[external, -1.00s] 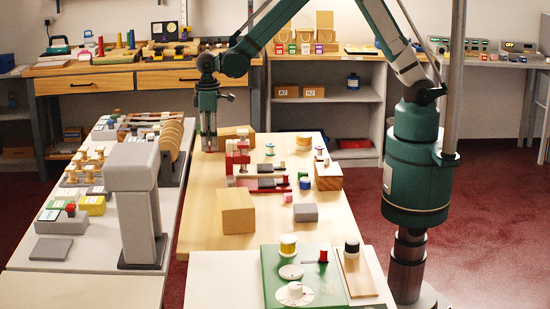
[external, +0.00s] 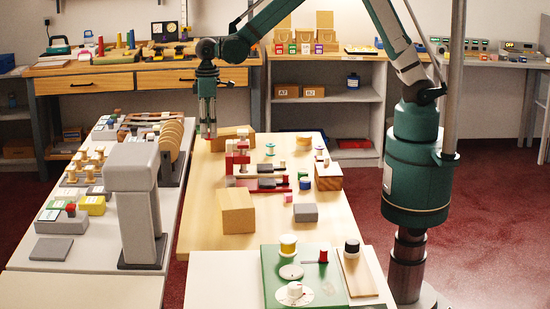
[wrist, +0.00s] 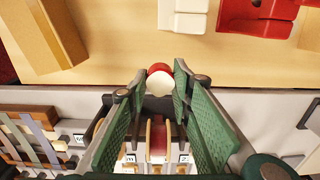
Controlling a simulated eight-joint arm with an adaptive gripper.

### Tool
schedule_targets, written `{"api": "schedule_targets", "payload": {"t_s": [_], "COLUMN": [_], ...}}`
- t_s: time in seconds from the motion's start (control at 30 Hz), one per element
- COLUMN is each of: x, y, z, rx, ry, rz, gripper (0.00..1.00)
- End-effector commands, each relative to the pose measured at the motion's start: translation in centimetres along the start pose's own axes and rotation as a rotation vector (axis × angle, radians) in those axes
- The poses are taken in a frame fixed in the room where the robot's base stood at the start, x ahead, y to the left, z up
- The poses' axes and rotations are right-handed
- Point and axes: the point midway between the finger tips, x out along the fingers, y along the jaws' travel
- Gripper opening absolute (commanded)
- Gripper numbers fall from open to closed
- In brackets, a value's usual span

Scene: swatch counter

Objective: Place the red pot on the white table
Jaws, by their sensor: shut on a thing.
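My gripper (external: 209,132) hangs fingers down above the left side of the wooden table (external: 225,172) in the external view. In the wrist view, my gripper (wrist: 160,84) is shut on a small rounded red and white thing, which I take as the red pot (wrist: 160,69). In the external view, the held pot is too small to make out. The white table (external: 80,248) stands left of the wooden table; its pale top also shows in the wrist view (wrist: 90,97).
A rack of round discs (external: 172,145) stands on the white table near my gripper. A grey column-shaped device (external: 140,205) stands nearer the camera. A wooden block (external: 232,138) lies right beside the gripper. A red and white stand (external: 238,162) is farther right.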

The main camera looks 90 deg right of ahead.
Motion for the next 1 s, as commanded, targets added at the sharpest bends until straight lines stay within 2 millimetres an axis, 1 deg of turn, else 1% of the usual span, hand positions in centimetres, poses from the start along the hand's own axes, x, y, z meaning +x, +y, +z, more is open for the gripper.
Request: {"api": "schedule_targets", "payload": {"t_s": [0.03,0.2,0.47,0.67,1.0], "x": [-0.8,-3.1,-3.2,-3.4,-3.6], "y": [0.0,0.0,0.9,1.7,3.1], "z": [0.1,0.1,3.1,6.1,12.6], "rx": [0.000,0.000,-0.058,-0.115,-0.236], "ry": [0.000,0.000,0.000,-0.001,-0.002], "rz": [0.000,0.000,0.001,0.001,0.003], "gripper": [0.11,0.11,0.11,0.11,0.11]}}
